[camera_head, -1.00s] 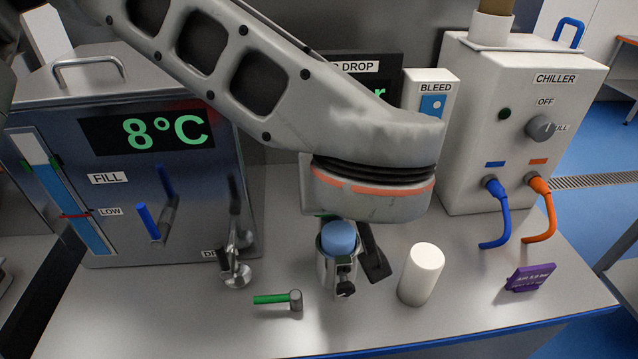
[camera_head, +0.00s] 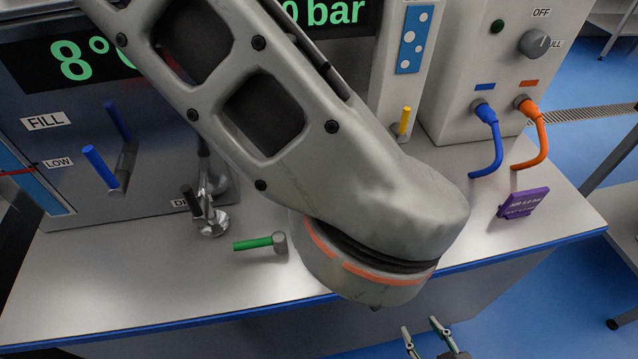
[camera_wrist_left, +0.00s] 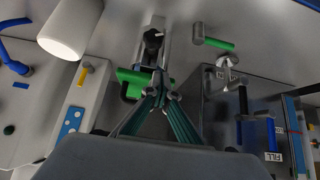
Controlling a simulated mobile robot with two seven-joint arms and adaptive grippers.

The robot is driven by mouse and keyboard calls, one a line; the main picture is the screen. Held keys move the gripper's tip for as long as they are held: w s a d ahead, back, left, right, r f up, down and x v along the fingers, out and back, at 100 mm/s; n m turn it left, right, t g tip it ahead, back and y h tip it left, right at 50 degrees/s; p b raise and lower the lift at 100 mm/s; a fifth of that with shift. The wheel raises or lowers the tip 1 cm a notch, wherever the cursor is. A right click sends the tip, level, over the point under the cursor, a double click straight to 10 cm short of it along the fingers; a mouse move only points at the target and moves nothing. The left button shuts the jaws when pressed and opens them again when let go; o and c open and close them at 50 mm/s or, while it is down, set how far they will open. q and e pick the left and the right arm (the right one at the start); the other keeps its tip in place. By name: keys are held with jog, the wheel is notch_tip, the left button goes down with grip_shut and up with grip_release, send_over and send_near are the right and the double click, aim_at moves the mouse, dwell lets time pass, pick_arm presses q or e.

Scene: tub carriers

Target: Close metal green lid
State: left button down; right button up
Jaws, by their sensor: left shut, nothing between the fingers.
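In the left wrist view, a green lid-like piece (camera_wrist_left: 131,76) with a loop handle sits beside a metal housing (camera_wrist_left: 154,28) with a black clamp knob (camera_wrist_left: 152,44). My left gripper (camera_wrist_left: 160,88) is shut and empty, its fingertips close to the green piece; I cannot tell whether they touch. In the head view my left arm covers the housing, the green piece and the left gripper. My right gripper (camera_head: 420,326) shows at the bottom of the head view, its fingers apart and empty, in front of the bench edge.
A white cylinder (camera_wrist_left: 70,28) shows in the wrist view. The chiller's blue hose (camera_head: 494,150) and orange hose (camera_head: 541,145) are at right.

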pick_arm(q)
jog(key=shift+s+a+f, duration=0.1)
jog(key=shift+s+f, duration=0.1)
jog(key=shift+f, duration=0.25)
jog(key=shift+s+f, duration=0.15)
jog(key=shift+f, duration=0.3)
jog(key=v, duration=0.7)
jog(key=shift+w, duration=0.2)
